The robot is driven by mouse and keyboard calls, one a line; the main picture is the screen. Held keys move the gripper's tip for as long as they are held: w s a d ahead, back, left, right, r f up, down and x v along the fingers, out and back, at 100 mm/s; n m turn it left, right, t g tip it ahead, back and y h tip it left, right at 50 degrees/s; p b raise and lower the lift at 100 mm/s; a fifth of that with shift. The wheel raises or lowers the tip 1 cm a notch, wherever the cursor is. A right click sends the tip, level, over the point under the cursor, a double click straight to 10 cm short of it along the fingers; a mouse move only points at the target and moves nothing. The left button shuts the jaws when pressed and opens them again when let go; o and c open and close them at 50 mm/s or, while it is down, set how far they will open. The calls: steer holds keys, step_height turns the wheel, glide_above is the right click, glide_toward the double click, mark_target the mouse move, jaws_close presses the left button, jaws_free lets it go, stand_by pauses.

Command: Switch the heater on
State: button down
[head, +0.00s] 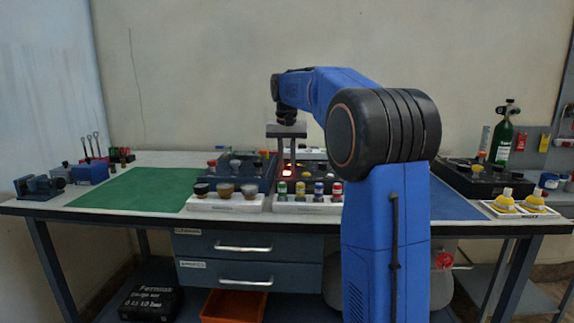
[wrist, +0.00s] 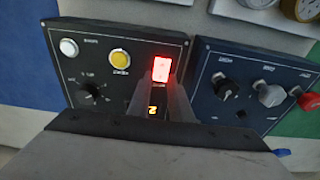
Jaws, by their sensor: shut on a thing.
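A red switch (wrist: 162,69), brightly lit, sits on a black control panel (wrist: 100,48); its glow also shows in the head view (head: 287,172). I cannot read the lettering, so I cannot tell whether this is the heater's switch. My gripper (head: 287,163) points down at it over the table. In the wrist view my gripper (wrist: 160,84) has its fingers closed at the lit switch, hiding its lower sides. A small orange digit like a 2 (wrist: 153,109) glows between the fingers. The panel also bears a white button (wrist: 69,47), a yellow button (wrist: 120,59) and a black knob (wrist: 92,93).
A second dark panel (wrist: 225,60) with grey and black knobs and a red one stands close beside. White racks (head: 310,208) of coloured-top items line the table's front. A green mat (head: 135,188) to the left is clear. A green cylinder (head: 502,142) stands far right.

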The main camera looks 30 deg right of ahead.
mark_target(287, 173)
steer(key=c, duration=1.6)
jaws_free()
steer(key=r, duration=0.5)
steer(key=s+a+r, duration=0.1)
steer(key=r, duration=0.5)
steer(key=s+r, duration=0.1)
steer(key=r, duration=0.5)
steer(key=shift+a+r, duration=0.15)
steer(key=s+a+f+n+t, duration=0.1)
steer(key=s+a+f+n, duration=0.1)
steer(key=s+a+f, duration=0.55)
steer(key=s+a+f+n+t, duration=0.15)
steer(key=s+a+f, duration=0.3)
steer(key=s, duration=0.65)
steer(key=s+a+f+n, duration=0.1)
steer(key=s+f, duration=0.5)
steer(key=f, duration=0.2)
steer(key=s+a+f+n, duration=0.1)
steer(key=s+a+f, duration=0.1)
steer(key=s+f, duration=0.5)
steer(key=s+a+f+n+t, duration=0.1)
steer(key=s+a+f, duration=0.1)
steer(key=s+f, duration=0.4)
steer(key=shift+s+a+f+y, duration=0.15)
steer(key=shift+f+y, duration=0.05)
steer(key=shift+f, duration=0.8)
steer(key=shift+s+a+f+y, duration=0.1)
steer(key=shift+s+f+y, duration=0.1)
steer(key=shift+f, duration=0.75)
